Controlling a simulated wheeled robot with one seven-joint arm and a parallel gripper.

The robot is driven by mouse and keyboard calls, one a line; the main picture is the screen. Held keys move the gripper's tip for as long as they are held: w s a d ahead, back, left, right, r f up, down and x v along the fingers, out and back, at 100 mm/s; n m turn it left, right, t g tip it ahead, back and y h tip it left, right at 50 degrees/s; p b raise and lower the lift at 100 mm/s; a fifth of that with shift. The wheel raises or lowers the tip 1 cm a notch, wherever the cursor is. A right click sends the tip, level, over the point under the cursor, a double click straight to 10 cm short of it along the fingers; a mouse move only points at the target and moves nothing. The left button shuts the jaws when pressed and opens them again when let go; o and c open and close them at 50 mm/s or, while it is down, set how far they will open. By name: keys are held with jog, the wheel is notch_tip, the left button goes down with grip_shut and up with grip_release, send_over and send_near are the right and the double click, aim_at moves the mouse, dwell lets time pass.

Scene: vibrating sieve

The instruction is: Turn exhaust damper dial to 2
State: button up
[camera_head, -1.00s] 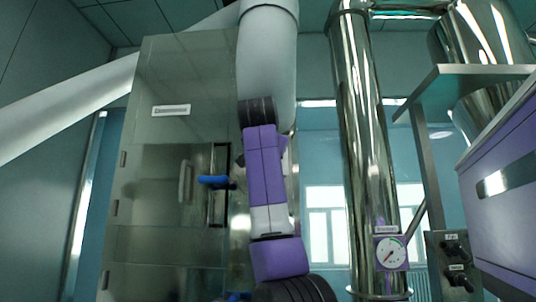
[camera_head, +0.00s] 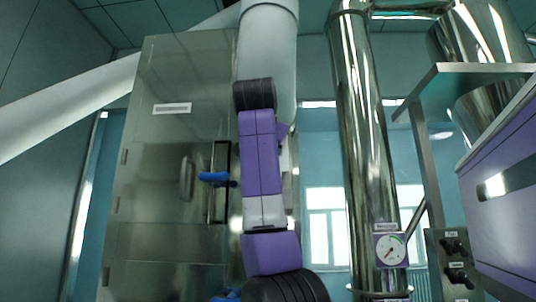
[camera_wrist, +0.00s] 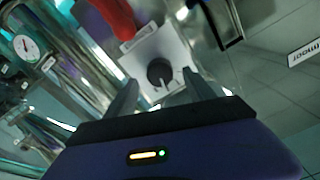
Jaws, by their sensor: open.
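A black round dial (camera_wrist: 160,72) on a pale square plate (camera_wrist: 143,50) shows in the wrist view, tilted in the picture. It has a light mark near its lower edge; any numbers and its setting are too small to read, and I cannot tell its label. My gripper (camera_wrist: 160,82) is open, with one dark finger on each side of the dial in the picture. I cannot tell whether the fingers touch it.
A red part (camera_wrist: 116,17) adjoins the plate. A round gauge (camera_head: 390,250) is on the shiny vertical pipe (camera_head: 365,130). A panel with black knobs (camera_head: 455,246) stands at right. A metal cabinet (camera_head: 165,200) with a blue handle (camera_head: 214,178) is left of my arm.

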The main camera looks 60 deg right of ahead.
jog(key=v, duration=0.3)
jog(key=shift+s+a+b, duration=0.1)
jog(key=shift+b, duration=0.25)
